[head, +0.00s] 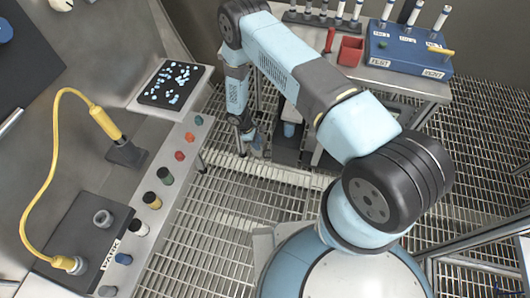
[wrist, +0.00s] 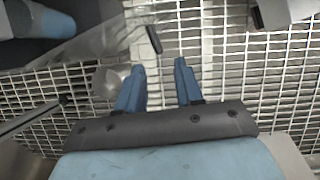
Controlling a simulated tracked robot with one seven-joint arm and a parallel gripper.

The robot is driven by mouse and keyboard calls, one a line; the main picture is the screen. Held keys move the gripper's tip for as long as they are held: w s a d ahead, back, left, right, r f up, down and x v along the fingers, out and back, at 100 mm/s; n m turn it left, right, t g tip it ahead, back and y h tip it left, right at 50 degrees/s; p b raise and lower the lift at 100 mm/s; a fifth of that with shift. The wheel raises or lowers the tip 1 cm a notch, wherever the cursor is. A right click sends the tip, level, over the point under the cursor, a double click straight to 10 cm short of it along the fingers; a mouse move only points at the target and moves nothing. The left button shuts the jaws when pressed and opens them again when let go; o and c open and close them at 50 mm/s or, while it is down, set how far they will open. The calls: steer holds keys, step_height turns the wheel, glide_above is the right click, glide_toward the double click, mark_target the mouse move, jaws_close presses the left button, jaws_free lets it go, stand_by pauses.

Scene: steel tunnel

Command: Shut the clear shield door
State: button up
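In the wrist view, a clear, see-through sheet (wrist: 92,38), which looks like the shield door, spans the upper left above the floor grating. A short dark bar (wrist: 153,39), perhaps its handle, stands just beyond my fingertips. My gripper (wrist: 157,75) has its two blue fingers apart with only grating seen between them. The bar is ahead of the gap and looks apart from the fingers. In the head view, my gripper (head: 254,146) hangs low past the console's right edge. I cannot make out the clear door there, nor whether it is open.
A steel console (head: 165,170) with coloured knobs and a yellow cable (head: 55,140) stands at left. A black tray of pale pieces (head: 172,83) lies on it. At the back right, a bench holds a blue rack (head: 408,52) and a red bin (head: 350,51). Grating floor (head: 215,190) lies between.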

mark_target(264, 151)
steer(key=x, duration=0.8)
steer(key=c, duration=0.6)
steer(key=shift+s, duration=0.15)
jaws_close()
steer(key=shift+f, duration=0.1)
